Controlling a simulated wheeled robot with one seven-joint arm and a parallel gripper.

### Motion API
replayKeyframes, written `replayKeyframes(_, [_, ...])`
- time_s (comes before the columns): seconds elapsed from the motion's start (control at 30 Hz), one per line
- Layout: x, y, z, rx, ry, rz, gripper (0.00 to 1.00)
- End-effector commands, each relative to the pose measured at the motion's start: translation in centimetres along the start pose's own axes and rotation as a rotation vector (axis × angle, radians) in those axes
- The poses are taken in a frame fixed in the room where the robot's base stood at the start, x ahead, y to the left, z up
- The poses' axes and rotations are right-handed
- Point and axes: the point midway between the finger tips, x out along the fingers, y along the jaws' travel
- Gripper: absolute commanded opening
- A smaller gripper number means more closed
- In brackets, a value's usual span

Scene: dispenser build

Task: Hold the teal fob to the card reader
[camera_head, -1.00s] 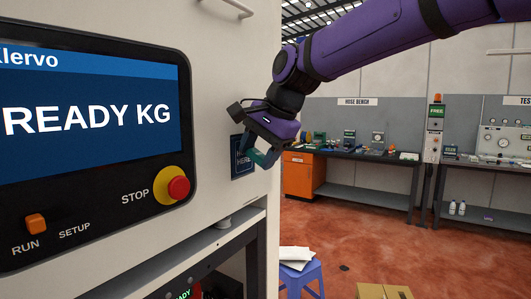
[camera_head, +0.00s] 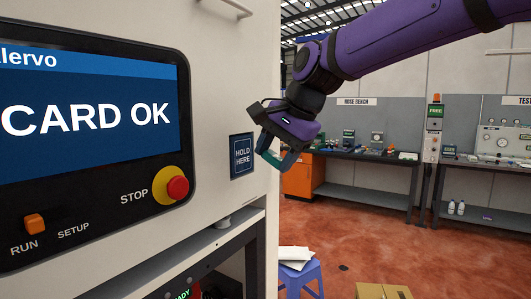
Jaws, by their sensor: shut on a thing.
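The card reader (camera_head: 242,156) is a dark blue square plate on the white machine front, marked HOLD HERE. My gripper (camera_head: 276,158) is shut on the teal fob (camera_head: 271,159), to the right of the reader plate. A gap shows between fob and plate in this view; its depth is hard to judge. The machine screen (camera_head: 88,118) reads CARD OK on blue.
A red STOP button (camera_head: 178,187) on a yellow base and an orange RUN switch (camera_head: 36,224) sit below the screen. A blue stool (camera_head: 300,278) with papers and a cardboard box (camera_head: 384,292) stand on the floor. Benches line the back wall.

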Motion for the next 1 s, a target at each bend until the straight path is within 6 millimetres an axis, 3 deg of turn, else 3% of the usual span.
replayKeyframes(0.6, [-2.5, 4.5, 0.0, 0.000, 0.000, 0.000, 0.25])
replayKeyframes(1.0, [-2.7, 4.9, 0.0, -0.001, 0.000, 0.000, 0.25])
